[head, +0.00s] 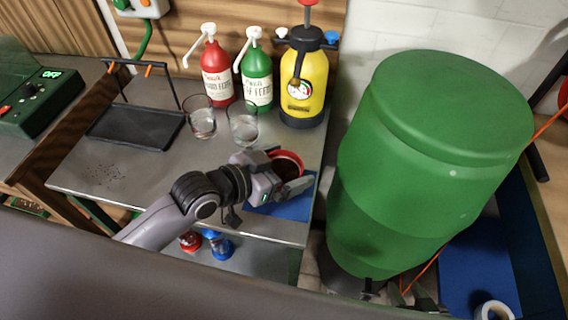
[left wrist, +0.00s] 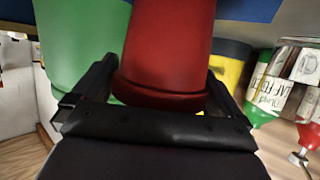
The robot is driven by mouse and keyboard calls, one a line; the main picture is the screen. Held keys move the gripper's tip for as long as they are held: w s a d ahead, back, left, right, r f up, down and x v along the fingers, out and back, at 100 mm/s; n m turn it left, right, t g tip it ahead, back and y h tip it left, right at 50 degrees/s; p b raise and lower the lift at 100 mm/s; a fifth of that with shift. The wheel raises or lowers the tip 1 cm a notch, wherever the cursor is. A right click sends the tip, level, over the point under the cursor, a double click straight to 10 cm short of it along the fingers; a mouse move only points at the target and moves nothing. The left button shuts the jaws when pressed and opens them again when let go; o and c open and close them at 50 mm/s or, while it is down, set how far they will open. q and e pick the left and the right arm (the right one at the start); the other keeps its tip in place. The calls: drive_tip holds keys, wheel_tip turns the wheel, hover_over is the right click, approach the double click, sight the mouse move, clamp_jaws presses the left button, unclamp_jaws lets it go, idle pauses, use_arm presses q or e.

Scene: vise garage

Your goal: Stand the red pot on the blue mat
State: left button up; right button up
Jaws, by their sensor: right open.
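The red pot (head: 286,160) shows in the head view, its round rim and dark inside facing up, at the right front of the metal table. It also fills the middle of the left wrist view (left wrist: 165,50). My left gripper (head: 283,180) has its fingers on opposite sides of the pot, apparently touching it, below the rim (left wrist: 160,92). The pot looks roughly upright. The blue mat (head: 296,207) lies under the pot and gripper, partly hidden. I cannot tell whether the pot's base touches it.
Two drinking glasses (head: 243,124) stand behind the gripper. Red (head: 216,75) and green (head: 257,80) pump bottles and a yellow sprayer (head: 305,85) stand at the back. A black tray (head: 135,126) is at left. A large green barrel (head: 425,160) stands right of the table.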

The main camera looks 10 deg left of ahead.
use_arm(q)
drive_tip(key=shift+r, duration=0.15)
drive_tip(key=v, duration=1.2)
drive_tip(key=s+a+f+n+g+y, duration=0.6)
drive_tip(key=s+a+f+g+y, duration=0.15)
drive_tip(key=s+f, duration=0.45)
drive_tip(key=w+d+f+t+h, duration=0.1)
drive_tip(key=w+d+f+t, duration=0.1)
drive_tip(key=w+f+t, duration=0.3)
drive_tip(key=shift+w+d+f+m+t, duration=0.2)
drive_tip(key=shift+d+f+m+t, duration=0.2)
drive_tip(key=shift+f+t, duration=1.05)
drive_tip(key=shift+f, duration=0.2)
